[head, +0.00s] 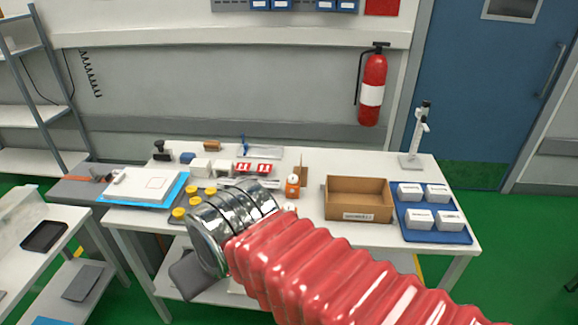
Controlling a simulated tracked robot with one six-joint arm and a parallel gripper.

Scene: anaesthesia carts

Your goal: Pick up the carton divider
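A small upright brown cardboard piece (302,173), which looks like the carton divider, stands on the white table just behind and right of an orange-and-white bottle (292,186). Its lower part is partly hidden. An open brown carton (358,206) with a white label stands to its right; its visible inside looks empty. My arm, with a red ribbed sleeve and a shiny metal section, crosses the front of the table, left of and nearer than the cardboard piece.
A blue tray (440,236) with several white boxes lies at the right. Yellow-capped jars (179,213), red-and-white boxes (264,168) and a white board on a blue sheet (145,186) lie left. A pump-like stand (411,160) rises at the back right. Bare table lies behind the carton.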

